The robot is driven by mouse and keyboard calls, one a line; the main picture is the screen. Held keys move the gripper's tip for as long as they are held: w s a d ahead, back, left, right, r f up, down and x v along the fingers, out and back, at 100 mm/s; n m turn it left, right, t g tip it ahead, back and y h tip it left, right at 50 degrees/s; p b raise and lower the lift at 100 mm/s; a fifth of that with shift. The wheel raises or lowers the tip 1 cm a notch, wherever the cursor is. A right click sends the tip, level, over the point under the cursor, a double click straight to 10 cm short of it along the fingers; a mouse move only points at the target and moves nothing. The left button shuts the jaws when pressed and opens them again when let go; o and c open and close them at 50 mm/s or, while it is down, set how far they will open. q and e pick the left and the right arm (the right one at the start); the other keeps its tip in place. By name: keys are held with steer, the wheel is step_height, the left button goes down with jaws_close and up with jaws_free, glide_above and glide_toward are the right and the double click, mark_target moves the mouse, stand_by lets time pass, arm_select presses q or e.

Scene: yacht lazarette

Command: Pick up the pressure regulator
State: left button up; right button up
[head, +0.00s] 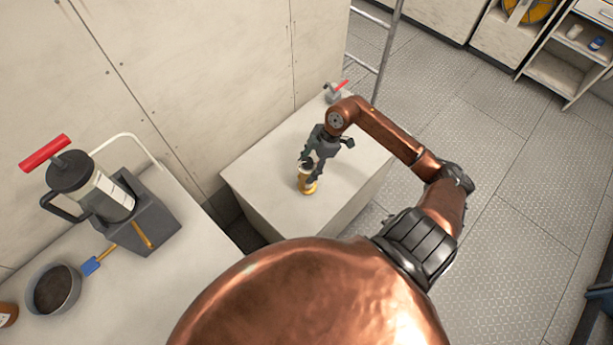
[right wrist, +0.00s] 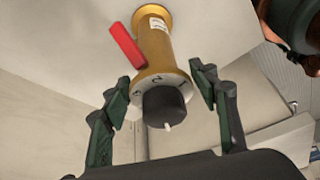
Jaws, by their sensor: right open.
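The pressure regulator (head: 306,180) is a brass-coloured body with a dark knob, standing on a white box-like block in the head view. In the right wrist view the regulator (right wrist: 160,50) shows its gold body, a pale numbered ring and a black knob. My right gripper (head: 311,158) is at the regulator's top in the head view. In the right wrist view my right gripper (right wrist: 163,90) is open, with one finger on each side of the ring and knob. A gap shows beside the fingers. My left gripper is not in view.
A red-handled grey fitting (head: 335,92) stands at the block's back corner; a red lever (right wrist: 126,45) shows beside the regulator in the wrist view. The white block (head: 260,180) is otherwise clear. A red-handled pump (head: 95,185), a bowl (head: 53,289) and a blue brush (head: 97,262) are at left.

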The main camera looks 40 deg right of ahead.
glide_above(302, 187)
steer(key=f, duration=0.5)
steer(key=shift+w+d+f+b, duration=0.15)
steer(key=shift+w+f+b, duration=0.15)
steer(key=shift+b, duration=0.1)
steer(key=shift+c, duration=0.3)
jaws_close()
